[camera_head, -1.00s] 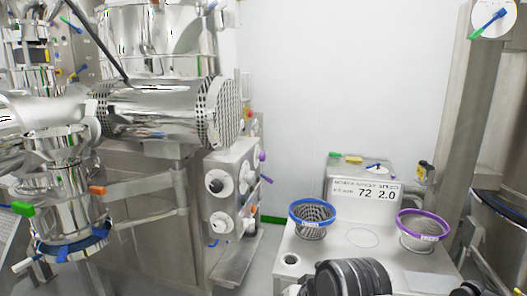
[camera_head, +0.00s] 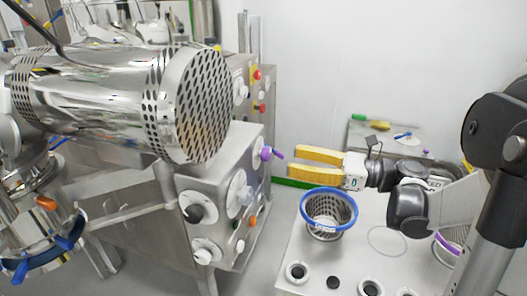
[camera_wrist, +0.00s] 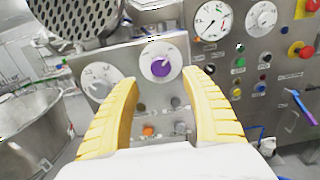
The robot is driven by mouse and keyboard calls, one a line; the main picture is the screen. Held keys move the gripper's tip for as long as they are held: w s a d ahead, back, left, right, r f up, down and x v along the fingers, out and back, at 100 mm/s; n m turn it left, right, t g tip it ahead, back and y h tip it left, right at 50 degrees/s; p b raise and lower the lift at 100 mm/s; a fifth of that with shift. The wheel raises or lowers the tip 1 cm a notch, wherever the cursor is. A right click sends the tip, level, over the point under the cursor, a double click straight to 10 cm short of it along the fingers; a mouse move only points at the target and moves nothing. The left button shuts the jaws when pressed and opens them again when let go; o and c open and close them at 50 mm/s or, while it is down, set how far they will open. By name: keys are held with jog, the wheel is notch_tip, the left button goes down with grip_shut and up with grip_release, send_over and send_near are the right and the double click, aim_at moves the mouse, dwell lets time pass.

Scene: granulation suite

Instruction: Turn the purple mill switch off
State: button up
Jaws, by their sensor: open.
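The purple mill switch (camera_head: 268,154) sticks out from the right face of the grey control box (camera_head: 226,170) in the head view. In the wrist view the purple switch (camera_wrist: 160,66) is a round knob on a white dial, seen between my two fingers and beyond their tips. My gripper (camera_head: 296,163) has yellow fingers, open and empty, just right of the switch in the head view and pointing left toward it. In the wrist view my gripper (camera_wrist: 160,85) frames the dial. I see no contact with the switch. The dial's markings are too small to read.
A perforated steel cylinder (camera_head: 200,105) overhangs the control box. An orange knob (camera_wrist: 148,131) sits below the purple switch. Gauges (camera_wrist: 212,20) and red emergency buttons (camera_wrist: 300,50) are on the panel at right. A blue-rimmed basket (camera_head: 329,212) stands on the bench below my gripper.

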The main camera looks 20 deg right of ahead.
aim_at(269, 156)
jog(key=b+x, duration=0.1)
jog(key=x, duration=0.7)
jog(key=shift+d, duration=0.1)
jog(key=c, duration=1.2)
